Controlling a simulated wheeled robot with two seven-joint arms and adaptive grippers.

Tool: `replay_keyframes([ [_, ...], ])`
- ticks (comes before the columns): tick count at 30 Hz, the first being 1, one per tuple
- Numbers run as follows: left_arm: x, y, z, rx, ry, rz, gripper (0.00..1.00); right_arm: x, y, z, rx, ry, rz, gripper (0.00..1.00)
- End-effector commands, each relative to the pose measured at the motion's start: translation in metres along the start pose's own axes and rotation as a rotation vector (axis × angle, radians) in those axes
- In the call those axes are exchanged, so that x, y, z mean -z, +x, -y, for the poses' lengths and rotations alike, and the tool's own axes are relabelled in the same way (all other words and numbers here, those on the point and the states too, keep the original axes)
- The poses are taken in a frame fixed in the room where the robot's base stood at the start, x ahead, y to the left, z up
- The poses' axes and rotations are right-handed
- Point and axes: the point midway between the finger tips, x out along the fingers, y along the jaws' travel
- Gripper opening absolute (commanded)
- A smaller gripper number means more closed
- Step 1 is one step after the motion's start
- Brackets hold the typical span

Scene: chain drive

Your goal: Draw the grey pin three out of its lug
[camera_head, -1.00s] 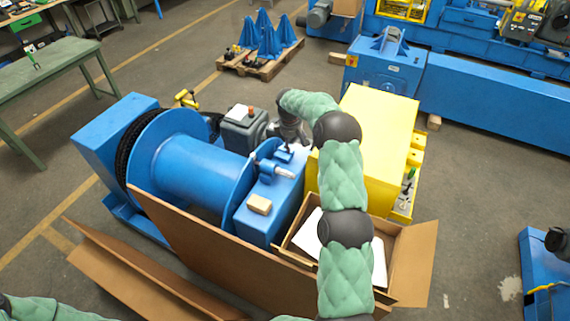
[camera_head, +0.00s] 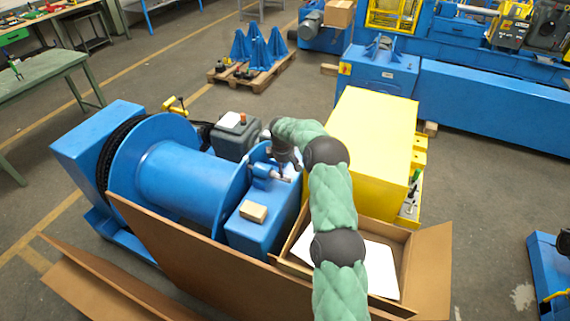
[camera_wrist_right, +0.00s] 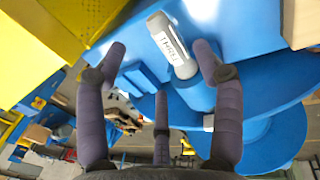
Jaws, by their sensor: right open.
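The grey pin three (camera_wrist_right: 168,40), with a white label, sits in a blue lug (camera_wrist_right: 196,92) on the blue winch housing. In the head view the pin (camera_head: 283,179) sticks out to the right of the lug (camera_head: 262,171). My right gripper (camera_wrist_right: 161,52) is open. In the wrist view its fingers stand either side of the pin, with the third finger below; none visibly grips it. In the head view my right gripper (camera_head: 290,160) is just above the pin and partly hidden by its own wrist. My left gripper is out of view.
A beige block (camera_head: 253,212) lies on the housing near the lug. A yellow box (camera_head: 375,140) stands close on the right. An open cardboard box (camera_head: 425,265) is in front. The blue drum (camera_head: 190,180) is on the left.

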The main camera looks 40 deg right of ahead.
Motion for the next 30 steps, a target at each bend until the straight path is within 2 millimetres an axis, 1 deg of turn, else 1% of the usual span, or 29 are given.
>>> replay_keyframes([
  [1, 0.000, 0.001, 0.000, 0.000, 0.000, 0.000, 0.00, 0.000, 0.011, 0.001, 0.002, 0.000, 0.002, 0.68],
  [6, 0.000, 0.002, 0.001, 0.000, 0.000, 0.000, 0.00, -0.001, 0.040, 0.001, 0.002, 0.001, 0.001, 0.68],
  [12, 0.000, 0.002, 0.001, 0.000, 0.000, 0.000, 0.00, -0.001, 0.063, 0.000, 0.000, 0.001, 0.001, 0.68],
  [18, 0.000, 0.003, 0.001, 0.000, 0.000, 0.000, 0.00, -0.001, 0.074, 0.000, -0.001, 0.001, 0.000, 0.68],
  [26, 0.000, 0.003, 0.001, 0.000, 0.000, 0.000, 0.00, 0.000, 0.075, 0.000, -0.001, 0.000, 0.000, 0.68],
  [27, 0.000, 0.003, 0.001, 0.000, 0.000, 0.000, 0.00, 0.000, 0.075, 0.000, 0.000, 0.000, 0.000, 0.65],
  [29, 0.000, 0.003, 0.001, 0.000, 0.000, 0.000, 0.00, 0.000, 0.075, 0.000, 0.000, 0.000, 0.000, 0.48],
  [30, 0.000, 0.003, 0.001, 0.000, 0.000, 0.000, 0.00, 0.000, 0.075, 0.000, 0.000, 0.000, 0.000, 0.37],
])
